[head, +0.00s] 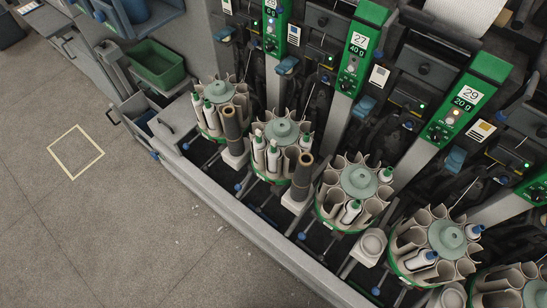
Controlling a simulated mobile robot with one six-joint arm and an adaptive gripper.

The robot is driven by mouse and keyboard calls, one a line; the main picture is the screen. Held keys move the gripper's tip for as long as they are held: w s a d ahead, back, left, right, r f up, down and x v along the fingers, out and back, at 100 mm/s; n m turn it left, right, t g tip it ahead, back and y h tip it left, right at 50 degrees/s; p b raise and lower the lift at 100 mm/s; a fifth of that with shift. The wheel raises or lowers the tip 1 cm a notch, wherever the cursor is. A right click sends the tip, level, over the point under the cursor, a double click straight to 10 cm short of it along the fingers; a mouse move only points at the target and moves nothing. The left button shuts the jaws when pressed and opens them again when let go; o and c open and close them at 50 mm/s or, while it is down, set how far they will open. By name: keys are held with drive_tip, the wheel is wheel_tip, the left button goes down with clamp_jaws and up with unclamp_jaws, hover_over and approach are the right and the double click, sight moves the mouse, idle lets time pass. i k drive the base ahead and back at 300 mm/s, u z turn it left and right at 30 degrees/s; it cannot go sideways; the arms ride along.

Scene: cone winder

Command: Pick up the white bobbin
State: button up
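Several white bobbins stand in the round pocketed magazines of the winder in the head view. The far-left magazine (219,90) holds a white bobbin (210,116) at its front. The second magazine (283,131) has white bobbins side by side at its front left, one of them a white bobbin (274,158). The third magazine (358,181) holds a tilted white bobbin (350,213) at its front. The fourth magazine (447,238) holds a white bobbin (421,261) lying tilted at the front. Which bobbin the task means cannot be told. My gripper is not in view.
Dark brown tubes (302,177) stand upright beside the first two magazines. A grey rail (230,222) edges the machine. A green bin (156,64) sits at upper left. The floor (120,225) at left is clear, with a yellow-outlined square (76,152). Green numbered panels rise behind.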

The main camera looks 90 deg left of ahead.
sight(274, 153)
drive_tip(key=u, duration=0.05)
drive_tip(key=k, duration=2.05)
drive_tip(key=u, duration=1.6)
drive_tip(key=i, duration=0.65)
drive_tip(key=u, duration=0.2)
